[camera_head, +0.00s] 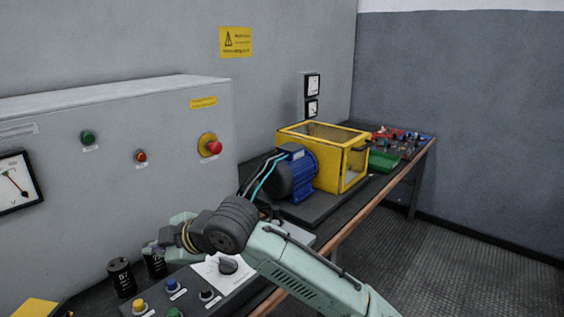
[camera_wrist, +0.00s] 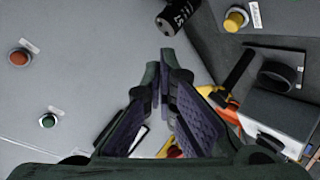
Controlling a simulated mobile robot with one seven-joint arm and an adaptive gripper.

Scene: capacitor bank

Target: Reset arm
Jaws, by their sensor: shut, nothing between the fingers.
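My gripper (camera_wrist: 160,72) shows in the wrist view with its fingertips together and nothing between them. In the head view my arm reaches in from the bottom right over the bench, and its wrist end is near the control panel (camera_head: 215,290); the fingers are not clearly visible there. A black capacitor (camera_head: 121,278) stands at the left of the panel, and a second black capacitor (camera_head: 154,262) stands beside it, partly hidden by my arm. In the wrist view a black capacitor (camera_wrist: 178,16) is near the fingertips, apart from them.
A grey cabinet (camera_head: 110,180) with a red emergency button (camera_head: 209,145) and a gauge (camera_head: 15,182) stands at the left. A blue motor (camera_head: 291,175) and a yellow guard box (camera_head: 322,155) sit further along the bench. A green tray (camera_head: 383,161) is beyond. The floor at right is clear.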

